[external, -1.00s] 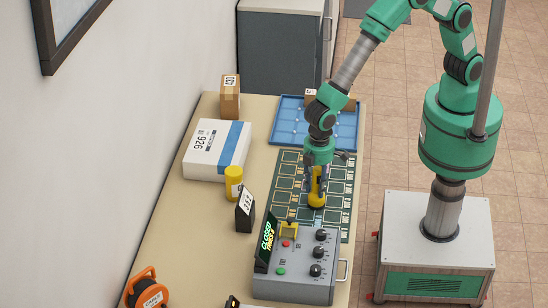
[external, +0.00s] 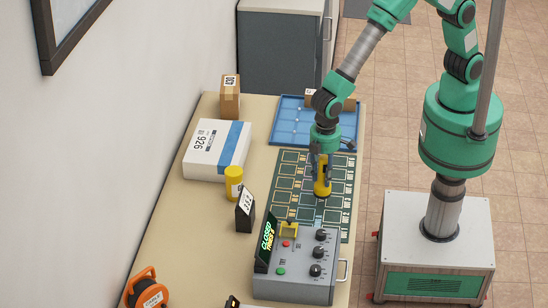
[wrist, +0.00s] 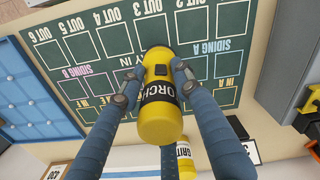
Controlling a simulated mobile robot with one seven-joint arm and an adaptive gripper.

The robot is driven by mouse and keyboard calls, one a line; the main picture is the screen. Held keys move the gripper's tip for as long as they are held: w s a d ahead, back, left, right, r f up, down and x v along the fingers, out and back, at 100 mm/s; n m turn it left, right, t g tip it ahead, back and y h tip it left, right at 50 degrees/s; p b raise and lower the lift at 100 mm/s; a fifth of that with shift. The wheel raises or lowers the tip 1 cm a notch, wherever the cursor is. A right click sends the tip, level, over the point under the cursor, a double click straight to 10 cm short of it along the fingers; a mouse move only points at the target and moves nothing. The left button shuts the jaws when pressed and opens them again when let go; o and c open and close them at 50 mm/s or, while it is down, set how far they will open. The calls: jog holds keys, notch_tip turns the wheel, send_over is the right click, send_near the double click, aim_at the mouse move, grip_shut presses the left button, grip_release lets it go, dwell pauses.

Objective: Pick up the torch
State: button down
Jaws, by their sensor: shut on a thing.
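The torch (wrist: 161,113) is yellow with a black band lettered "TORCH" and a dark end. In the external view the torch (external: 321,182) hangs upright below my gripper (external: 321,160), over the dark green board (external: 340,225). It appears raised a little above the board. Part of its upper body is hidden by the fingers.
A grey control box (external: 300,262) with knobs stands in front of the board. A blue tray (external: 288,128) is behind it. A yellow canister (external: 233,184), a black numbered block (external: 245,212) and a white box (external: 210,160) stand to the left.

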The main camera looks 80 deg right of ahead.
jog(key=s+d+r, duration=0.1)
jog(key=s+d, duration=0.8)
jog(key=s, duration=0.1)
jog(key=shift+r+p, duration=0.2)
jog(key=shift+p, duration=0.15)
jog(key=shift+w+d, duration=0.1)
dwell(0.3)
